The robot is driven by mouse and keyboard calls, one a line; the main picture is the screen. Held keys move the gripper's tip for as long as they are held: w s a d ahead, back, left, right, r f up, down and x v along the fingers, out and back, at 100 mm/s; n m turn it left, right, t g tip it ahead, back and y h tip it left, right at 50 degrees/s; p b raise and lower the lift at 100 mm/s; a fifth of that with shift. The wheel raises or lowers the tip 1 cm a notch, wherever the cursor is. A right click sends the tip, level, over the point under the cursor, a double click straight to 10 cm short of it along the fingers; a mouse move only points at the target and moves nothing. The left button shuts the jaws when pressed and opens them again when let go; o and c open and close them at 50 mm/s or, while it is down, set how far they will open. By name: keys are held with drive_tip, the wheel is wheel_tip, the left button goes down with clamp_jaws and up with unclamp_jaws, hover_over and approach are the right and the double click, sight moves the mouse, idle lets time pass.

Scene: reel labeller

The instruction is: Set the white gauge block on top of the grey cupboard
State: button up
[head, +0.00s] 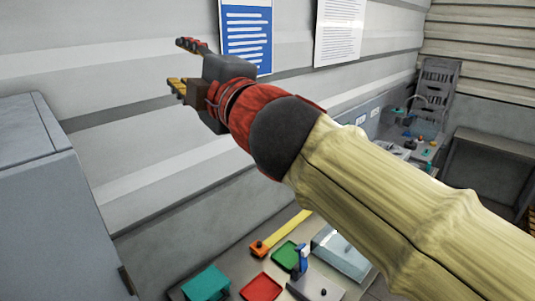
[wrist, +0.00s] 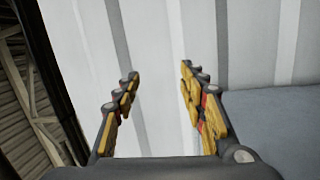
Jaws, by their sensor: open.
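The grey cupboard (head: 70,215) stands at the left of the head view, and the part of its flat top (head: 22,125) that shows is bare. A grey-blue flat surface (wrist: 275,115) at the right of the wrist view looks like the same top. My gripper (head: 180,64) is raised in front of the wall, to the right of the cupboard and higher than its top. Its fingers are apart with nothing between them, as the wrist view also shows (wrist: 160,88). I cannot make out the white gauge block in either view.
Below my arm, a bench holds a teal block (head: 206,283), a red tray (head: 262,288), a green tray (head: 287,254) and a grey fixture (head: 315,286). Posters (head: 247,38) hang on the wall behind my gripper. A cluttered worktop (head: 425,150) and a chair (head: 437,85) are at the right.

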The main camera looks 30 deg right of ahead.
drive_tip(key=s+d+f+m+g+h, duration=0.2)
drive_tip(key=d+f+m, duration=0.15)
drive_tip(key=f, duration=0.45)
drive_tip(key=s+d+f+m+g+h, duration=0.1)
drive_tip(key=s+d+f+m+g, duration=0.2)
drive_tip(key=f, duration=0.5)
drive_tip(key=s+d+f+m+g+h, duration=0.1)
drive_tip(key=d+f+m+h, duration=0.15)
drive_tip(key=f+m, duration=0.35)
drive_tip(key=s+a+f+m+g+y, duration=0.1)
drive_tip(key=s+f+m+g, duration=0.1)
drive_tip(key=s+f+g, duration=0.2)
drive_tip(key=s+a+f+m+g+y, duration=0.1)
drive_tip(key=s+a+f+m+g, duration=0.1)
drive_tip(key=s+f, duration=0.8)
wheel_tip(320, 180, down, 8)
drive_tip(key=shift+s+a+r+m+g+y, duration=0.1)
drive_tip(key=shift+s+a+m+g+y, duration=0.2)
drive_tip(key=shift+m+g, duration=0.6)
drive_tip(key=shift+w+d, duration=0.1)
wheel_tip(320, 180, down, 27)
drive_tip(key=b, duration=2.6)
drive_tip(key=shift+b, duration=0.4)
drive_tip(key=shift+r, duration=0.15)
